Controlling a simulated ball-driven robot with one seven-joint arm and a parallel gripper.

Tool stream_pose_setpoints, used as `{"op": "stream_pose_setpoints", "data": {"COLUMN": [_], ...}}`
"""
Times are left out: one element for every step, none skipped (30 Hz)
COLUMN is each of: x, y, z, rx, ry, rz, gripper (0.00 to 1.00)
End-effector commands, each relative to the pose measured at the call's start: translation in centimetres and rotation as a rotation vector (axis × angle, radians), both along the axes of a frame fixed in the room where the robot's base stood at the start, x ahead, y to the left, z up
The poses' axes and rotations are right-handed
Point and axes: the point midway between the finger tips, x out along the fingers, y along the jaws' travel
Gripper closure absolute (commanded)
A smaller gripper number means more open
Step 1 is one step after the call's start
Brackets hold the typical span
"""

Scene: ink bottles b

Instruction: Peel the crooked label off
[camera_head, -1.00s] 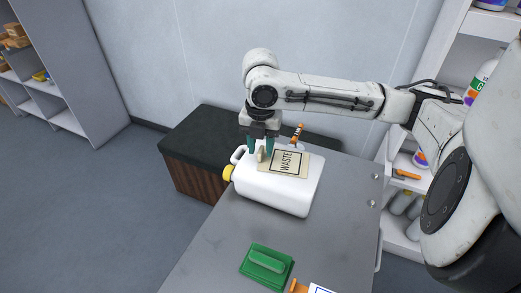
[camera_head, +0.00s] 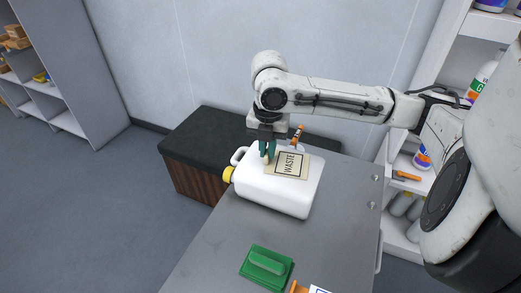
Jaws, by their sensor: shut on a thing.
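A white jug (camera_head: 255,188) with a yellow cap (camera_head: 228,174) lies on its side on the grey table. A cream label (camera_head: 302,173) reading "WASTE" sits on its upward face, skewed to the jug. My gripper (camera_head: 268,157) points down with its teal fingers at the label's left edge. It is shut on the label there. The fingers hide the pinched edge, and I cannot tell how much of the label is lifted.
A green block with a handle (camera_head: 267,265) lies on the grey table (camera_head: 215,250) near the front. A dark-topped bench (camera_head: 195,140) is behind the table. Shelves with bottles (camera_head: 480,80) stand at right.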

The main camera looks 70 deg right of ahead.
Motion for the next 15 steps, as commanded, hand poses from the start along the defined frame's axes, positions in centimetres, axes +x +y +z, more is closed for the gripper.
{"op": "stream_pose_setpoints", "data": {"x": [-0.4, -0.6, -0.8, -1.0, -1.2, -1.5, -1.7, -1.9, -2.1, -2.3, -2.5, -2.7, -2.8, -3.0, -3.1], "y": [-0.1, -0.1, -0.1, -0.1, -0.1, -0.2, -0.2, -0.3, -0.3, -0.3, -0.3, -0.3, -0.4, -0.4, -0.4], "z": [0.0, 0.0, 0.0, -0.1, -0.1, -0.1, -0.1, -0.1, -0.1, -0.1, -0.1, -0.1, -0.1, -0.1, -0.1], "rx": [0.001, 0.001, 0.001, 0.001, 0.001, 0.001, 0.001, 0.001, 0.001, 0.001, 0.001, 0.001, 0.001, 0.001, 0.001], "ry": [0.001, 0.001, 0.001, 0.001, 0.001, 0.001, 0.001, 0.002, 0.002, 0.002, 0.002, 0.002, 0.002, 0.002, 0.002], "rz": [-0.001, -0.002, -0.002, -0.001, -0.001, -0.002, -0.002, -0.003, -0.002, -0.002, -0.001, -0.001, -0.001, -0.001, 0.0], "gripper": [1.0, 1.0, 1.0, 1.0, 1.0, 1.0, 1.0, 1.0, 1.0, 1.0, 1.0, 1.0, 1.0, 1.0, 1.0]}}
